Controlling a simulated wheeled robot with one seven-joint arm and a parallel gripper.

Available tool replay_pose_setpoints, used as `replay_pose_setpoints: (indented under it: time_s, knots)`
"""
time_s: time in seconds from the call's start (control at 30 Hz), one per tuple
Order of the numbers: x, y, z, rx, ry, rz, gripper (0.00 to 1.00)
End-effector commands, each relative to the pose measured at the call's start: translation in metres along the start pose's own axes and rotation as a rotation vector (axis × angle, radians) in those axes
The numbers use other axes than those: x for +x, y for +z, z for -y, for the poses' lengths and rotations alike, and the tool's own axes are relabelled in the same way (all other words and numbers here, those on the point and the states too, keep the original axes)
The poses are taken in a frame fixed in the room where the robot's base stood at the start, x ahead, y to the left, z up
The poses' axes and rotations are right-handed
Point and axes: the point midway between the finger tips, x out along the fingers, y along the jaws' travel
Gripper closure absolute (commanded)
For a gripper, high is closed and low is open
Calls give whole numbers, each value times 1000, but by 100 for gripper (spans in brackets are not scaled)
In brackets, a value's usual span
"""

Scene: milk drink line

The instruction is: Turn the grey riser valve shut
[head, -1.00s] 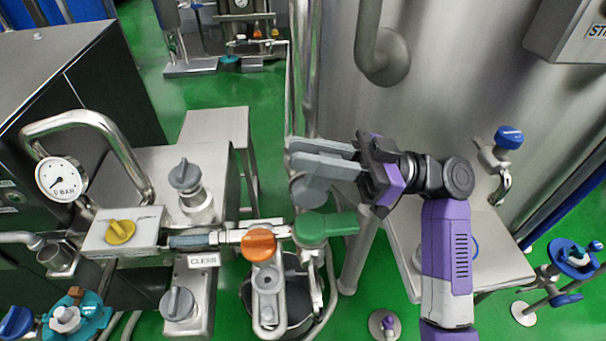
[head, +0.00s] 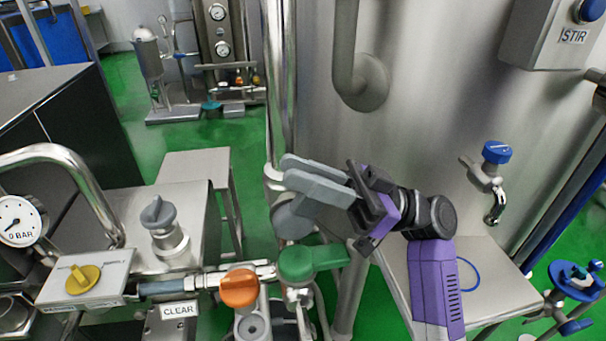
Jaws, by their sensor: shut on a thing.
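The grey riser valve (head: 290,221) shows as a rounded grey handle in front of the upright steel pipe, left of the tank. My gripper (head: 284,172) comes in from the right, with its grey fingers at the upper side of this handle. The fingers are shut on the handle, and they hide part of it. I cannot tell from this view exactly how far the valve is turned.
A green handle (head: 312,260) sits just below the grey valve, with an orange handle (head: 239,288) to its left. A second grey knob (head: 158,212) and a yellow knob (head: 83,279) stand further left. The steel tank (head: 430,110) fills the right behind my arm.

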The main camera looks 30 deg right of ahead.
Motion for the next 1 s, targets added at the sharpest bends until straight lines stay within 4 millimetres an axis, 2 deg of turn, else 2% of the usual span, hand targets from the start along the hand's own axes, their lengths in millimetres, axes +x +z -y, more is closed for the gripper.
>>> replay_pose_setpoints:
  time_s: [0.03, 0.07, 0.17, 0.73, 0.87, 1.0]
  knots:
    - [-1, 0, 0, -1, 1, 0, 100]
    - [-1, 0, 0, -1, 1, 0, 78]
    - [-1, 0, 0, -1, 1, 0, 60]
    - [2, -4, 0, -1, 0, 1, 60]
    - [10, -18, 0, -4, -1, 0, 60]
    - [25, -43, 0, -8, -2, 0, 60]
